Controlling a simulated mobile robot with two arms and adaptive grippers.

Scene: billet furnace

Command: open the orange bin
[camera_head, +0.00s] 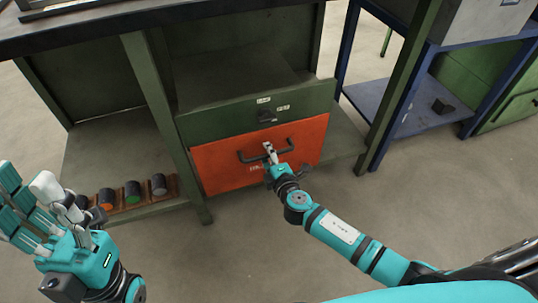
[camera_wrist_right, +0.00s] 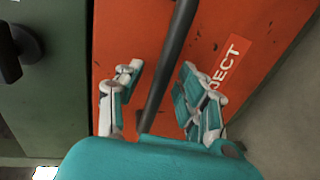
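The orange bin (camera_head: 224,168) is a drawer-like front low in the green workbench, below a green drawer. It looks closed, about flush with that drawer. Its dark bar handle (camera_head: 249,158) runs across the front and also shows in the right wrist view (camera_wrist_right: 172,62). My right gripper (camera_head: 268,150) is at the handle. In the right wrist view its fingers (camera_wrist_right: 160,85) are spread on either side of the bar, with gaps visible, so it is open around the handle. My left gripper (camera_head: 30,190) is open and empty at the lower left, away from the bin.
The green drawer (camera_head: 230,121) above has a small dark handle. Several dark cylinders, some with coloured ends, sit in a rack (camera_head: 150,205) on the left lower shelf. A blue shelf unit (camera_head: 415,105) stands at right. The floor (camera_head: 225,255) before the bin is clear.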

